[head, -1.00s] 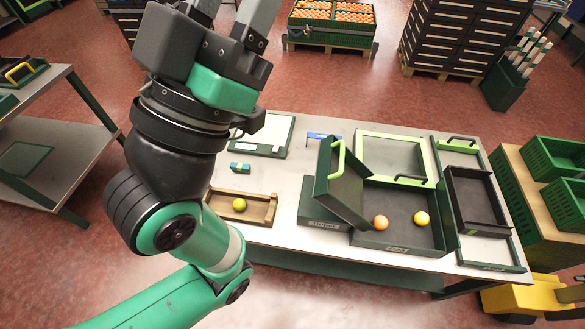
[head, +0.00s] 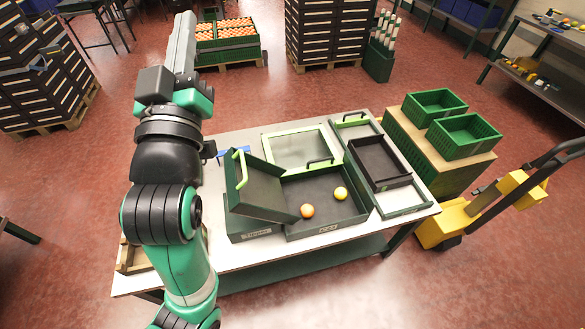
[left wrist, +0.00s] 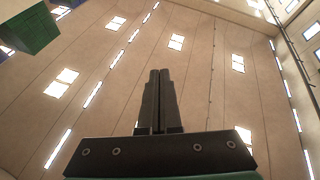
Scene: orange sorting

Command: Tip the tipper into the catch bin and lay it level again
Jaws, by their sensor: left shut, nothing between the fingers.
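The tipper (head: 268,188), a dark green tray with a light green handle (head: 241,168), stands tilted, its left side raised and its low right edge at the catch bin. The catch bin (head: 344,221) is a dark green box on the table. An orange fruit (head: 307,211) and a yellow fruit (head: 340,193) lie in it. My left gripper (head: 187,28) points up and away, well apart from the tipper. The left wrist view shows its fingers (left wrist: 160,98) shut and empty against the ceiling. My right gripper is not in view.
A lime-framed panel (head: 274,142) lies behind the bin, and a dark tray (head: 378,163) stands right of it. A wooden tray (head: 128,258) is partly hidden behind my left arm. Green crates (head: 433,105) stand right of the table.

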